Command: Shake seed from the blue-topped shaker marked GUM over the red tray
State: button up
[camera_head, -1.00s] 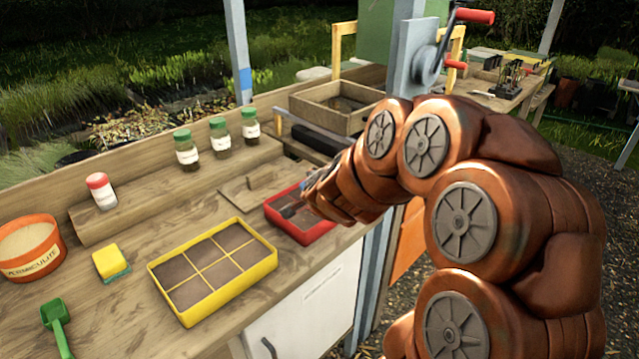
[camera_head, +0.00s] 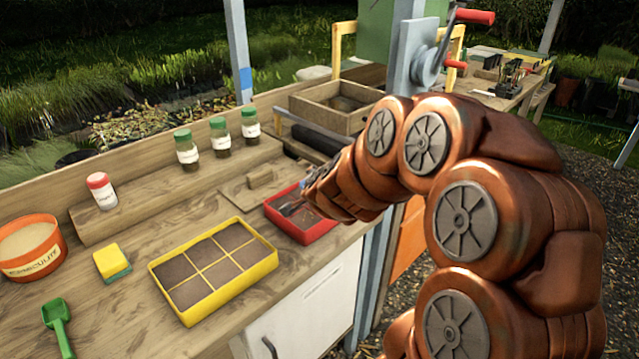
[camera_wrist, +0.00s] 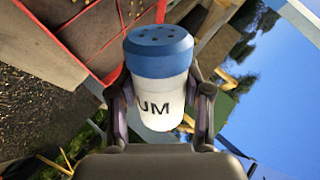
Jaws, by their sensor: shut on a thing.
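In the wrist view my gripper (camera_wrist: 160,98) is shut on a white shaker (camera_wrist: 158,92) with a blue, holed top. The letters "UM" show on its side; the rest of the label is out of sight. The red tray (camera_wrist: 72,37) shows at the upper left of that view, with dark soil in it. In the head view the red tray (camera_head: 307,238) lies at the bench's front right, and my gripper (camera_head: 298,203) is over it. The shaker is hard to make out there, largely hidden by my arm.
A yellow tray (camera_head: 258,285) of soil sections lies left of the red tray. A wooden box (camera_head: 335,106) and a crank post (camera_head: 407,60) are behind my arm.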

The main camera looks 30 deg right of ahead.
jog(key=shift+d, duration=0.1)
jog(key=shift+d+f+b, duration=0.1)
jog(key=shift+d+b, duration=0.05)
jog(key=shift+b, duration=0.15)
jog(key=w+d+b, duration=0.1)
jog(key=d+b, duration=0.1)
jog(key=d, duration=0.4)
jog(key=shift+w, duration=0.3)
dwell(0.5)
jog(key=shift+b, duration=0.3)
notch_tip(320, 180, down, 3)
jog(key=shift+d+f+b, duration=0.1)
jog(key=shift+b, duration=1.05)
jog(key=shift+r, duration=0.2)
